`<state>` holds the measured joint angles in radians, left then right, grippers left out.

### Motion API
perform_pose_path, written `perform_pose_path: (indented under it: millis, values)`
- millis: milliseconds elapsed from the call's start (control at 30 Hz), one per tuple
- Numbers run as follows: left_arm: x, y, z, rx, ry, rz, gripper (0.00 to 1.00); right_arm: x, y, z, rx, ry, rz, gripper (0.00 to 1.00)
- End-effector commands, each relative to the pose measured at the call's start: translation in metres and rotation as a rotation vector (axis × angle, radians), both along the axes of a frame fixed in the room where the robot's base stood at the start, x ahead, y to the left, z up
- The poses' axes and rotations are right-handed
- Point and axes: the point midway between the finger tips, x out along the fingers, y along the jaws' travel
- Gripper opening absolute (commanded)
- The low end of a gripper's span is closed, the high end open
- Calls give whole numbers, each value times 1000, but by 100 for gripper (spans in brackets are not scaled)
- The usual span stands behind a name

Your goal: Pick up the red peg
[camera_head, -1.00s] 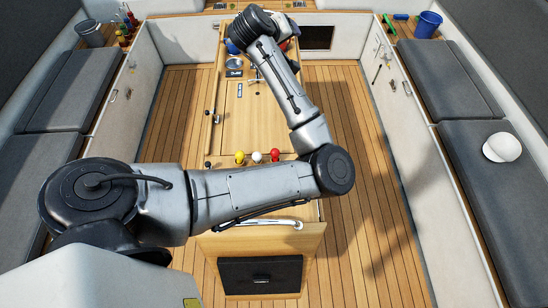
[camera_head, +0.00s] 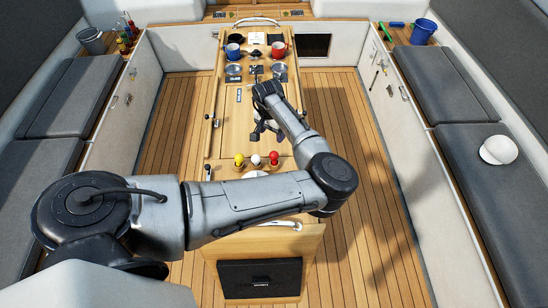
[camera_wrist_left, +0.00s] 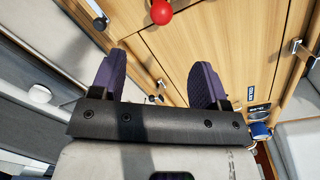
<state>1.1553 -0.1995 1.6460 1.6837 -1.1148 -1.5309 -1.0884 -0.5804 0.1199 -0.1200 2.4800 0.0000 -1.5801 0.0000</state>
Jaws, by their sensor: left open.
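The red peg (camera_head: 274,158) has a round red head and stands at the right end of a short row on the wooden table (camera_head: 222,136). A white peg (camera_head: 256,159) and a yellow peg (camera_head: 239,160) stand to its left. The red peg's head (camera_wrist_left: 161,11) also shows at the top of the left wrist view, beyond my fingertips. My left gripper (camera_head: 265,134) is over the table, just behind the peg row in the head view. In the left wrist view its two dark fingers (camera_wrist_left: 160,62) are wide apart with nothing between them. My right gripper is out of view.
A blue mug (camera_head: 232,51), a red mug (camera_head: 278,50) and metal bowls stand at the table's far end. A metal rail (camera_head: 270,225) runs along the near end. Grey-cushioned benches flank the table, with clear floor between.

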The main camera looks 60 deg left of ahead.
Motion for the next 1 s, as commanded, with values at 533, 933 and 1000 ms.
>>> perform_pose_path:
  millis: [533,933,1000]
  values:
    - [2,-5,-77,-1,-1,-11,69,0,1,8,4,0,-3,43]
    - [3,-4,-108,-2,-2,-11,69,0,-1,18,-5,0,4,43]
    - [3,-4,-118,-3,-1,-11,69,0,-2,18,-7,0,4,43]
